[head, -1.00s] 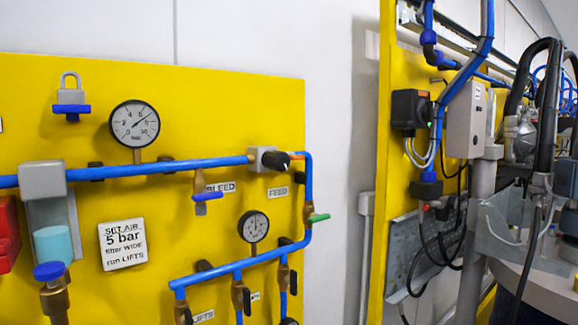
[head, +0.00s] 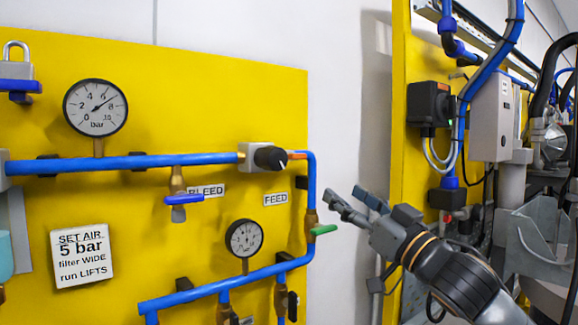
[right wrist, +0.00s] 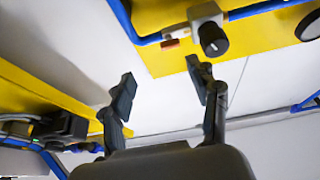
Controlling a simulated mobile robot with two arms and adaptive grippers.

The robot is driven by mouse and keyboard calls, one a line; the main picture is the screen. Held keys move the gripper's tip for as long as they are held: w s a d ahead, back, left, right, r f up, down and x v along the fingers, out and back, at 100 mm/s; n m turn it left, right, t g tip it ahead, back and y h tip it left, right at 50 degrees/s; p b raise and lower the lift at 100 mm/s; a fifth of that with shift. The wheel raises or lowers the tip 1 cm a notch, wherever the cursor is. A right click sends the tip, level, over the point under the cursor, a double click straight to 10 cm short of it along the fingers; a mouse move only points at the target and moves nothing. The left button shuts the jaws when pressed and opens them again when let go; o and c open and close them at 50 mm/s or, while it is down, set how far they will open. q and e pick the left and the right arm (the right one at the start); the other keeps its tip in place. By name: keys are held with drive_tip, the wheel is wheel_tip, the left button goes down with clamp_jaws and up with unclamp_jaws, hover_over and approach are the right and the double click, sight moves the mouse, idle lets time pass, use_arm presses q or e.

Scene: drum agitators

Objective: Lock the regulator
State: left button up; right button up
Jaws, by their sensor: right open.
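The regulator is a grey block with a black knob (head: 270,157) on the blue pipe, at the right part of the yellow panel, above the FEED label. The knob also shows at the top of the right wrist view (right wrist: 213,38). My right gripper (head: 352,200) is open and empty, to the right of and below the knob, apart from it, in front of the white wall. Its two spread fingers (right wrist: 159,86) show in the right wrist view with nothing between them. My left gripper is not in view.
A large gauge (head: 95,107) stands above the pipe and a smaller gauge (head: 244,238) below it. A green-handled valve (head: 322,230) juts out close to my right gripper. A blue-handled valve (head: 183,199) hangs near the BLEED label. White wall separates the panel from equipment at right.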

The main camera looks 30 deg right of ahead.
sight(300, 158)
drive_tip(key=shift+y, duration=0.4)
drive_tip(key=p+x, duration=0.3)
drive_tip(key=x, duration=0.1)
drive_tip(key=r+p+x, duration=0.1)
drive_tip(key=p+x, duration=0.2)
drive_tip(key=x, duration=0.1)
drive_tip(key=a+p+x, duration=0.1)
drive_tip(key=p+x, duration=0.2)
drive_tip(key=x, duration=0.1)
drive_tip(key=shift+s+r, duration=0.15)
drive_tip(key=shift+r, duration=0.1)
drive_tip(key=shift+w+a+n+p, duration=0.15)
drive_tip(key=shift+w+n+p, duration=0.15)
drive_tip(key=shift+w+p, duration=0.25)
drive_tip(key=shift+w, duration=0.1)
drive_tip(key=shift+c, duration=0.5)
drive_tip(key=c, duration=1.1)
